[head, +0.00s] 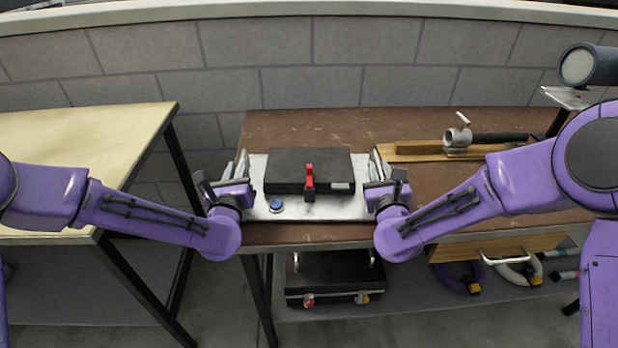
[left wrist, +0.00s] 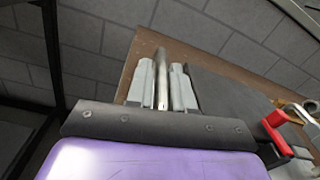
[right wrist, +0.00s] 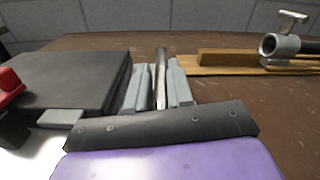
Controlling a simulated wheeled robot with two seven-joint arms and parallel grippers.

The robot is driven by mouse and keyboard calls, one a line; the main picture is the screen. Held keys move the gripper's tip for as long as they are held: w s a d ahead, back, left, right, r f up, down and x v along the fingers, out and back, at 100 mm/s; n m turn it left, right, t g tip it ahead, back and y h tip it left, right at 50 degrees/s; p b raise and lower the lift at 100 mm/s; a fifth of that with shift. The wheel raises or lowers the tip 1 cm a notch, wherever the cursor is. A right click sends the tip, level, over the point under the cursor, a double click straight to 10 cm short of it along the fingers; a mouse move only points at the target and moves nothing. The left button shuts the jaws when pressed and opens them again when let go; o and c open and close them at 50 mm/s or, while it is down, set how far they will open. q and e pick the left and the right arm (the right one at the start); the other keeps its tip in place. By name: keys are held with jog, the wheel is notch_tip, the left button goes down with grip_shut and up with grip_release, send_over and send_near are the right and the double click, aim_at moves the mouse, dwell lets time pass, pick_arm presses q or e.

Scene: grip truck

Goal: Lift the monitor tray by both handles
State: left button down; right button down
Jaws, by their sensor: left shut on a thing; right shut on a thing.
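The monitor tray (head: 347,207) is a light metal plate on the brown table, with a black monitor box (head: 300,165) on it. The box also shows in the right wrist view (right wrist: 75,75). My left gripper (head: 241,166) is shut on the tray's left handle, a metal bar (left wrist: 162,75) between its fingers. My right gripper (head: 377,165) is shut on the right handle, a similar bar (right wrist: 161,75). The tray looks level; I cannot tell if its underside touches the table. A red clamp (head: 309,178) stands at the box front, and a blue knob (head: 276,205) sits on the tray.
Wooden boards (head: 415,148) with a metal clamp and dark tube (head: 500,137) lie right of the tray on the brown table (head: 300,122). A pale table (head: 75,130) stands left across a gap. A lower shelf holds another black box (head: 333,275). A block wall is behind.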

pick_arm(q)
jog(key=shift+w+r, duration=0.1)
jog(key=shift+r, duration=0.1)
pick_arm(e)
jog(key=shift+w+r, duration=0.1)
jog(key=shift+r, duration=0.1)
